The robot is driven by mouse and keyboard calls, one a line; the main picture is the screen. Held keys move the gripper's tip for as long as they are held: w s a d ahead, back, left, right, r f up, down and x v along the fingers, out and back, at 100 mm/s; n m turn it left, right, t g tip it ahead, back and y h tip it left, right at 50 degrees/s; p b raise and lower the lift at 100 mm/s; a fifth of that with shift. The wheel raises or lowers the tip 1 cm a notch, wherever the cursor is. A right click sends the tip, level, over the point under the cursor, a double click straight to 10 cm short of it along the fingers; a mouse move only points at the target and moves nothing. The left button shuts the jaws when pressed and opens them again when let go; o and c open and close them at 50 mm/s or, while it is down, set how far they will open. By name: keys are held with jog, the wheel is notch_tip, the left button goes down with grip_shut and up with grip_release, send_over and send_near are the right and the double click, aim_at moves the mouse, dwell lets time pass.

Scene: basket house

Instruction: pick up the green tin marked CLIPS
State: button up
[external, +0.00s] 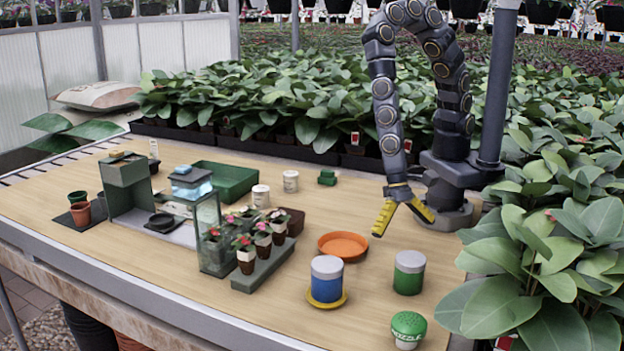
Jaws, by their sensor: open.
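A green tin (408,281) with a grey lid stands upright on the right front part of the table; I cannot read any marking on it. My gripper (404,227) has yellow fingers spread apart and pointing down, with nothing between them. It is above the table, behind the green tin in the picture and apart from it. A smaller green-topped white container (408,328) stands nearer the front edge, with white lettering too small to read surely. A blue tin (326,283) with a grey lid stands on a yellow dish to the left of the green tin.
An orange dish (343,245) lies between my gripper and the blue tin. Potted flowers stand on a green-grey tray (265,268), beside a glass case (213,245). White cups (290,181) stand farther back. Large leafy plants (545,260) crowd the right edge.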

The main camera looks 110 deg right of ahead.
aim_at(409, 255)
jog(key=shift+s+f+m, duration=0.1)
jog(key=shift+f+m, duration=0.2)
jog(key=shift+f, duration=0.3)
jog(key=x, duration=0.5)
jog(key=shift+a+f, duration=0.15)
jog(key=shift+a, duration=0.3)
jog(key=shift+x, duration=0.85)
jog(key=c, duration=1.1)
